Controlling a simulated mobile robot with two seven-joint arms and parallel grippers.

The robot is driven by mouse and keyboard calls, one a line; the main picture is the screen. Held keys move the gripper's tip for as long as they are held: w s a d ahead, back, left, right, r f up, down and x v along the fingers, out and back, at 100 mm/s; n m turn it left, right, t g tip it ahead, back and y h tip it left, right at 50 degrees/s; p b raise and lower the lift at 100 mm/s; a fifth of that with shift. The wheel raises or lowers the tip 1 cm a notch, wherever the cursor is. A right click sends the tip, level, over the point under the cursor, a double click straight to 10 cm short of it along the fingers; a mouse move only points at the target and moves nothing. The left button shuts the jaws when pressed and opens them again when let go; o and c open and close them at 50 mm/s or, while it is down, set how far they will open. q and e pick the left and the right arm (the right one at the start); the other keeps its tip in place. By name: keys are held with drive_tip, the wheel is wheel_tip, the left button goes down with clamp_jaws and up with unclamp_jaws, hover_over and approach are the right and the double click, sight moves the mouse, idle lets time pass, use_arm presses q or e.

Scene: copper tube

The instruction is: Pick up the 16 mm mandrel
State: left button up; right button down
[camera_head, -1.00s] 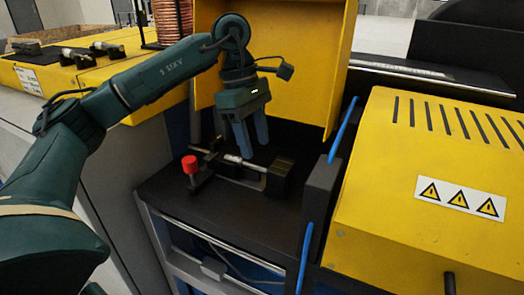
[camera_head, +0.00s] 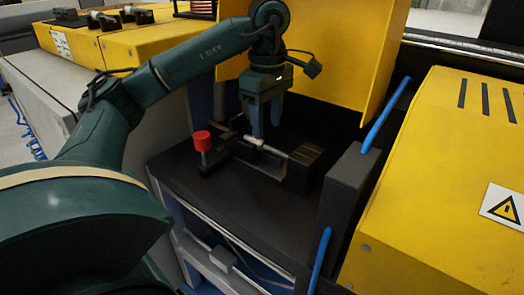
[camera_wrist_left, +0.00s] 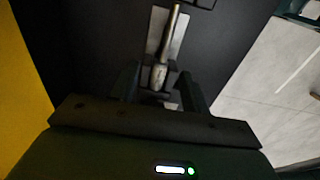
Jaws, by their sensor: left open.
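A silver rod with a thicker rounded end, which looks like the mandrel (camera_head: 270,147), lies in a dark fixture on the black bench top; I cannot read its size. It also shows in the left wrist view (camera_wrist_left: 168,45), its thick end (camera_wrist_left: 158,77) between the two fingers. My left gripper (camera_head: 265,134) points down just above and behind the rod, fingers open. In the left wrist view the gripper (camera_wrist_left: 160,90) straddles the rod's thick end; I cannot tell whether the fingers touch it. My right gripper is not in view.
A red knob (camera_head: 202,141) stands left of the fixture and a dark block (camera_head: 306,160) at its right end. A yellow guard (camera_head: 345,60) rises behind. A black post (camera_head: 345,195) with blue rods and a yellow housing (camera_head: 440,170) stand at right. Dark parts lie on the yellow cabinet at upper left.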

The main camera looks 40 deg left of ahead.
sight(266, 145)
use_arm(q)
drive_tip(key=f, duration=0.4)
drive_tip(key=shift+s+f, duration=0.2)
drive_tip(key=shift+f, duration=0.2)
drive_tip(key=shift+d, duration=0.1)
drive_tip(key=shift+c, duration=0.5)
clamp_jaws()
